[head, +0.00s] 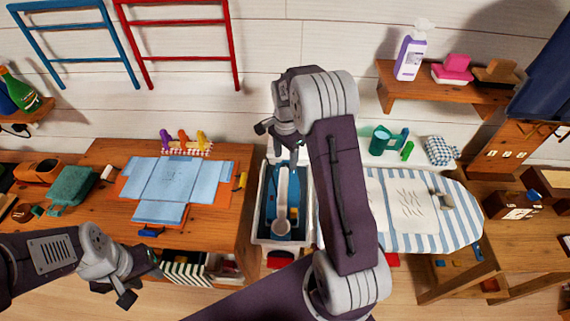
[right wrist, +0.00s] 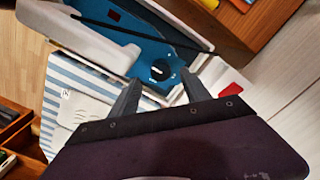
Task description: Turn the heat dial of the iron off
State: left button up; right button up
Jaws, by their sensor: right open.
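A blue and white appliance, which looks like the iron (head: 270,230), lies in a white bin (head: 255,228) between the wooden table and the ironing board. In the right wrist view its blue body (right wrist: 140,50) carries a round black dial (right wrist: 161,70) with a light mark. My right gripper (head: 280,138) is above the far end of the bin, open and empty. In the right wrist view its fingers (right wrist: 160,80) are apart, with the dial seen between their tips; I cannot tell the remaining distance. My left gripper (head: 138,287) is open and empty at the table's front edge.
The striped ironing board (head: 455,235) stands right of the bin, with a small grey object on it. The wooden table (head: 222,235) on the left bears folded blue cloth (head: 170,180). A wall shelf (head: 430,90) is at upper right.

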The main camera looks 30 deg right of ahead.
aim_at(286, 164)
notch_tip(286, 164, down, 3)
jog(key=shift+d, duration=0.1)
jog(key=shift+a+f, duration=0.2)
jog(key=shift+f, duration=0.25)
jog(key=shift+d, duration=0.1)
grip_shut()
jog(key=shift+n, duration=0.3)
